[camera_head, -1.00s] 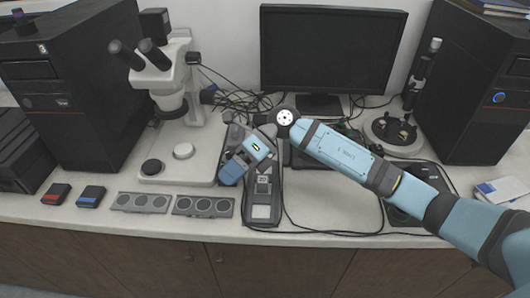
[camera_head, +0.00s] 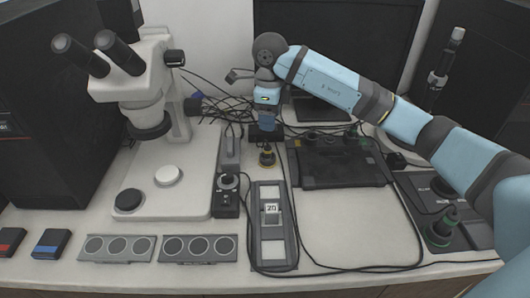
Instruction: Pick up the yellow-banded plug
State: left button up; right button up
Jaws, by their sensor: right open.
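The yellow-banded plug (camera_head: 266,158) is a small dark piece with a yellow band. It stands upright on the light worktop just behind the flat grey unit with a small display. My right gripper (camera_head: 266,138) points down directly above the plug, its fingertips close to the plug's top. The gripper is open; I cannot tell whether the fingers reach around the top. My left gripper is not in view.
The flat grey unit (camera_head: 272,247) lies in front of the plug. A white microscope (camera_head: 130,80) stands left, a black tray (camera_head: 345,168) right. A green-banded plug (camera_head: 442,225) stands at the right. Dark cables run behind and across the worktop. Grey hole plates (camera_head: 197,259) lie in front.

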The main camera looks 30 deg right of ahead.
aim_at(268, 147)
jog(key=f, duration=1)
jog(key=shift+a+f+b, duration=0.25)
jog(key=shift+f+b, duration=0.05)
jog(key=shift+b, duration=0.05)
jog(key=c, duration=0.9)
